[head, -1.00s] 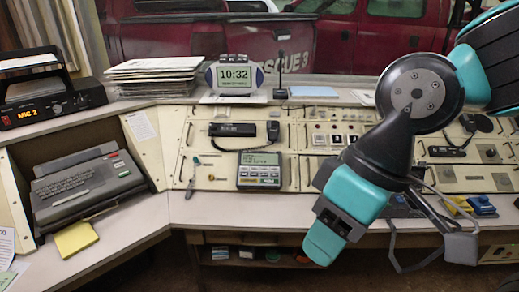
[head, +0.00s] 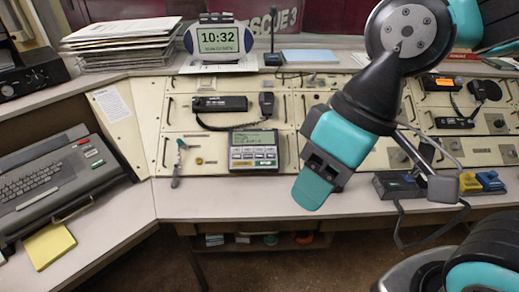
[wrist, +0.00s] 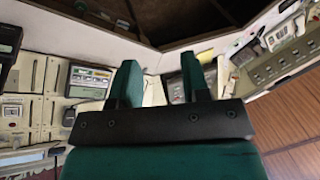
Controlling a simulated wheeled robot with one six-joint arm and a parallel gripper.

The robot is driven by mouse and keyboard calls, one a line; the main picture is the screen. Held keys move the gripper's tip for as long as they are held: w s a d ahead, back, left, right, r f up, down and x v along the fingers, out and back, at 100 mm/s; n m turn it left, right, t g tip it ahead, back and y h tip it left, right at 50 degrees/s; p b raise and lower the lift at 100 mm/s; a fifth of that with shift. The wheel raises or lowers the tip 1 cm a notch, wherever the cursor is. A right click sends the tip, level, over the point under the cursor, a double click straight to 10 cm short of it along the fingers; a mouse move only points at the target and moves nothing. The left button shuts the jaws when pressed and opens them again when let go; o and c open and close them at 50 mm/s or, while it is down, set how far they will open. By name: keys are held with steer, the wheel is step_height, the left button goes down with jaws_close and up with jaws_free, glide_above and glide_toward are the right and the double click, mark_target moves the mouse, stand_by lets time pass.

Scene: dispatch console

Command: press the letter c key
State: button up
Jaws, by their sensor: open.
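A grey keyboard machine (head: 72,189) sits on the left wing of the desk in the head view. Its rows of small dark keys (head: 38,182) show, but the letters are too small to read, so I cannot pick out the c key. My gripper (head: 318,185) hangs in front of the middle console, well to the right of the keyboard and apart from it. In the wrist view my gripper (wrist: 162,82) has its two green fingers spread with nothing between them.
A yellow note pad (head: 49,245) lies before the keyboard machine. A grey keypad unit (head: 254,150) stands on the console behind my gripper. A clock (head: 218,40) and a paper stack (head: 122,45) are on the shelf. The desk's middle front (head: 225,197) is clear.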

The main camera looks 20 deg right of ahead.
jaws_close()
stand_by(1.7)
